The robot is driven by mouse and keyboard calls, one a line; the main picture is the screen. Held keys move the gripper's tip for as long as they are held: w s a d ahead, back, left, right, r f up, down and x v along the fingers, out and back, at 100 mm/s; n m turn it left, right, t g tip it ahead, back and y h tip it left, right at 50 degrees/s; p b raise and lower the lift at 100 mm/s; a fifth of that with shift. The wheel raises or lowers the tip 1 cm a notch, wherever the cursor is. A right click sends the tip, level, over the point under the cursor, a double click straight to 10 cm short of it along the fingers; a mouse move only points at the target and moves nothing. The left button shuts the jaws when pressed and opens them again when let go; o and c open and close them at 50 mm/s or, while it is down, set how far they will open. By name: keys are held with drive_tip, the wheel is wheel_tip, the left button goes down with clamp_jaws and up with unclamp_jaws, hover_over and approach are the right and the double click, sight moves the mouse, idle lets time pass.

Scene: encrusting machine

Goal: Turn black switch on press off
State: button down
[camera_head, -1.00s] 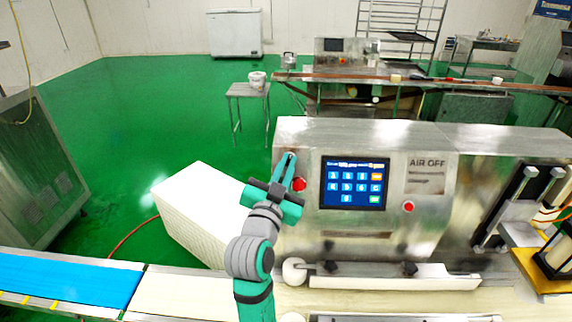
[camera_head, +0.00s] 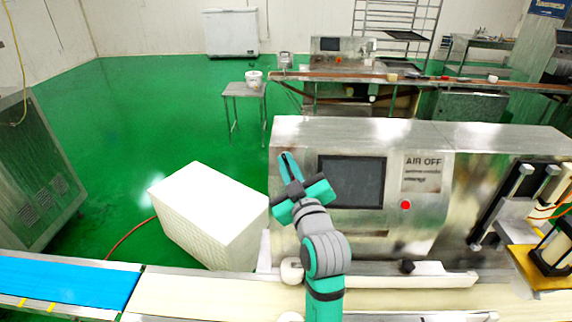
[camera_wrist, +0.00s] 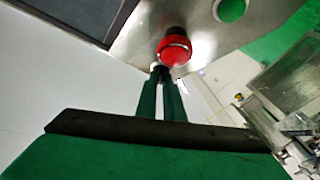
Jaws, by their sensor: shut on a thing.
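The press (camera_head: 430,225) is a steel machine with a flat front panel. Its screen (camera_head: 351,182) is dark; a dark screen edge also shows in the wrist view (camera_wrist: 80,15). My gripper (camera_head: 289,158) is at the panel's upper left, beside the screen. In the wrist view, its green fingers (camera_wrist: 161,80) are close together, with the small black switch (camera_wrist: 160,72) at their tips. The switch is mostly hidden by the fingers, so its angle is unclear. A red button (camera_wrist: 174,50) sits just beyond the fingertips.
Another red button (camera_head: 405,205) is right of the screen, below the "AIR OFF" label (camera_head: 424,172). A green round button (camera_wrist: 232,10) shows in the wrist view. A white block (camera_head: 210,215) stands left of the press, and a conveyor (camera_head: 200,290) runs in front.

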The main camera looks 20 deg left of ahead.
drive_tip(key=shift+w+d+n+g+y, duration=0.15)
drive_tip(key=shift+n+g, duration=0.25)
drive_tip(key=shift+n, duration=0.4)
drive_tip(key=shift+s+n+g+y, duration=0.1)
drive_tip(key=shift+n+g+y, duration=0.25)
drive_tip(key=shift+n, duration=0.45)
drive_tip(key=shift+g, duration=0.25)
drive_tip(key=c, duration=1.9)
unclamp_jaws()
drive_tip(key=shift+o, duration=0.2)
drive_tip(key=v, duration=1)
drive_tip(key=shift+s+d, duration=0.2)
drive_tip(key=shift+s, duration=0.1)
